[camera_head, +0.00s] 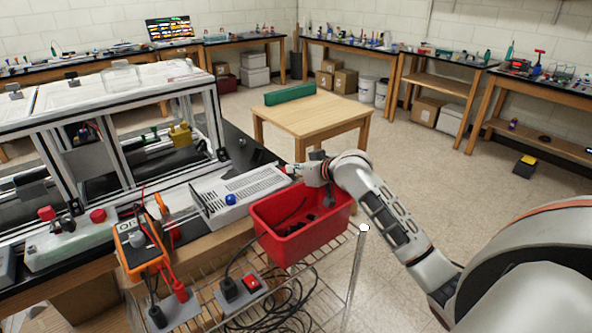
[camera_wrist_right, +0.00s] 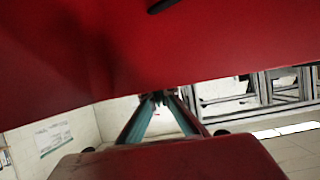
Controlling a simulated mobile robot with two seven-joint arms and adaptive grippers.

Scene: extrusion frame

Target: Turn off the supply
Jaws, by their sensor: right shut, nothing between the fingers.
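A light grey perforated supply box (camera_head: 243,186) lies on the black bench, with a blue knob (camera_head: 230,199) on its near end. A power strip with a lit red rocker switch (camera_head: 252,283) and a black plug (camera_head: 228,289) lies on the wire shelf in front. My right gripper (camera_head: 290,170) is at the far right end of the supply box, above the back of the red bin; whether it touches the box is unclear. Its fingers show in the right wrist view (camera_wrist_right: 157,101), shut and empty. My left gripper is not in view.
A red bin (camera_head: 277,245) holding dark items stands right of the supply box, below my right arm. An orange meter (camera_head: 139,250) with red leads is at the left. An aluminium extrusion frame (camera_head: 213,125) stands behind. Black cables (camera_head: 285,305) lie on the wire shelf.

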